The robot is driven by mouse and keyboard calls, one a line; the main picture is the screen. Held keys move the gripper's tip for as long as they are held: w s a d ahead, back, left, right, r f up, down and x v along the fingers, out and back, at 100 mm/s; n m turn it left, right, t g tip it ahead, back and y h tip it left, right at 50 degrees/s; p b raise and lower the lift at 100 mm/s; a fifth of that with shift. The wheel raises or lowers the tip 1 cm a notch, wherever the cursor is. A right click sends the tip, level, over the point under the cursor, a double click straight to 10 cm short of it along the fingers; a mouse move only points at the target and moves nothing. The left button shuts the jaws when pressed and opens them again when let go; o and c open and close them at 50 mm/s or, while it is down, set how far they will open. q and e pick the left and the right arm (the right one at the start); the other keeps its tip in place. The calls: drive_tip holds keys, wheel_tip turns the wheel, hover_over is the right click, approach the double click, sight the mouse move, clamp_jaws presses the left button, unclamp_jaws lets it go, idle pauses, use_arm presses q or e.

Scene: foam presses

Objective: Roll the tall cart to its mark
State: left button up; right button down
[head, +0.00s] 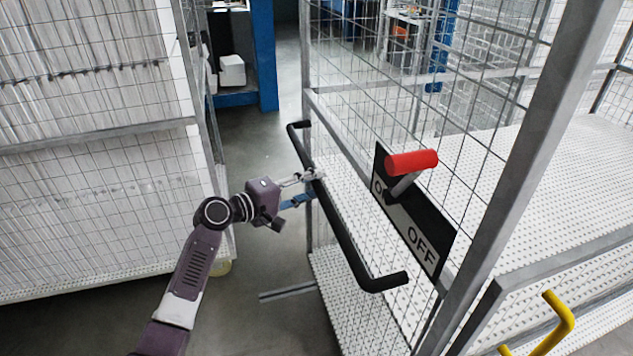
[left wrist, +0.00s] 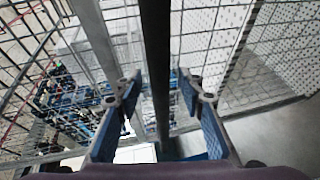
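The tall cart (head: 308,62) has a grey metal frame, wire mesh sides and white perforated shelves. It stands right of centre in the head view. A long black handle bar (head: 345,240) runs along its near side. My left gripper (head: 311,188) is at the middle of this handle. In the left wrist view the handle (left wrist: 155,50) passes upright between the two spread, blue-padded fingers (left wrist: 158,98). The fingers look apart from the bar; whether the bar is fully inside them is unclear. My right gripper is not in view. No floor mark can be made out.
A black ON/OFF plate (head: 425,235) with a red-gripped lever (head: 411,162) is by the cart's mesh. A yellow handle (head: 560,322) shows at lower right. Another mesh rack (head: 95,135) stands at left. Grey floor (head: 257,150) is open between, leading to a blue doorway (head: 264,55).

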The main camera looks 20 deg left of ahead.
use_arm(q)
drive_tip(key=shift+w+d+f, duration=0.15)
drive_tip(key=shift+w+d, duration=0.2)
drive_tip(key=shift+w, duration=0.25)
clamp_jaws()
